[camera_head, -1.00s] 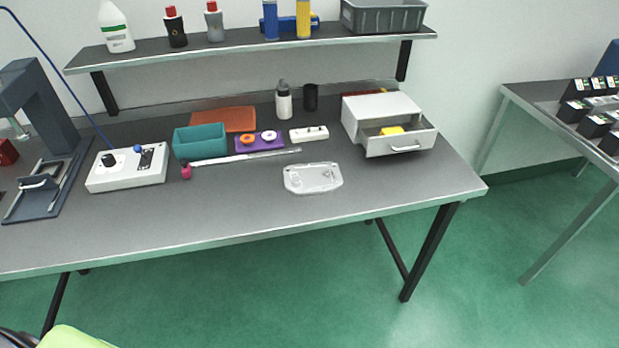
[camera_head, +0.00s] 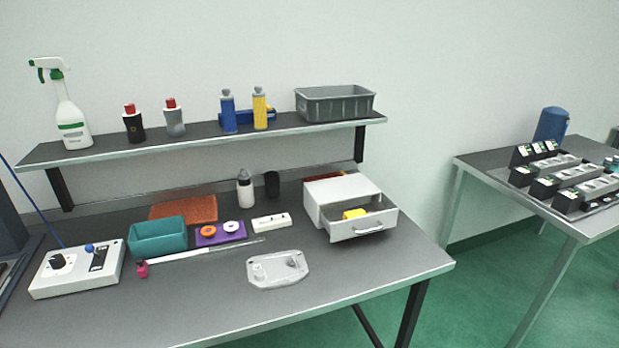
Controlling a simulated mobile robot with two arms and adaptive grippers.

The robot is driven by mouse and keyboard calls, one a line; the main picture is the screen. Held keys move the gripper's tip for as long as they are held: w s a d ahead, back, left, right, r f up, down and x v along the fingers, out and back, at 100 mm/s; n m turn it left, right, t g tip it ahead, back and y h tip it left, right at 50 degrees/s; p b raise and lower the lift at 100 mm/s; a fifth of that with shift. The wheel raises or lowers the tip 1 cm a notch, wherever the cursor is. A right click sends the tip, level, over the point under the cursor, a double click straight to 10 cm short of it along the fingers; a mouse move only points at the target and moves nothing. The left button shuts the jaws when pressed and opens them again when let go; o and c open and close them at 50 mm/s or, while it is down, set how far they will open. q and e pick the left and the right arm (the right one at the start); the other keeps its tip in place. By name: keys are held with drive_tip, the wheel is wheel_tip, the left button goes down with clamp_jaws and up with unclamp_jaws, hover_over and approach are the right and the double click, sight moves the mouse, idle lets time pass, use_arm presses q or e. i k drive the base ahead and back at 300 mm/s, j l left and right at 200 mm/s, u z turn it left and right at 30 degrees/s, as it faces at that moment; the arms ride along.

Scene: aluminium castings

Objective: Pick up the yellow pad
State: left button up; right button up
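The yellow pad (camera_head: 354,214) lies inside the open drawer (camera_head: 366,229) of a white drawer box (camera_head: 340,193) at the right end of the workbench. Only its upper part shows above the drawer front. Neither of my grippers is in view.
On the bench (camera_head: 205,306) are an aluminium casting (camera_head: 277,270), a teal bin (camera_head: 158,238), a purple tray (camera_head: 220,238), a white control box (camera_head: 78,270) and a long thin tool (camera_head: 205,249). A shelf (camera_head: 200,139) with bottles and a grey crate (camera_head: 335,105) stands above. A second table (camera_head: 560,215) is right.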

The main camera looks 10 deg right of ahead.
sight(359, 211)
drive_tip(key=l+u, duration=0.45)
drive_tip(key=l, duration=0.5)
drive_tip(key=l+u, duration=0.4)
drive_tip(key=l, duration=0.5)
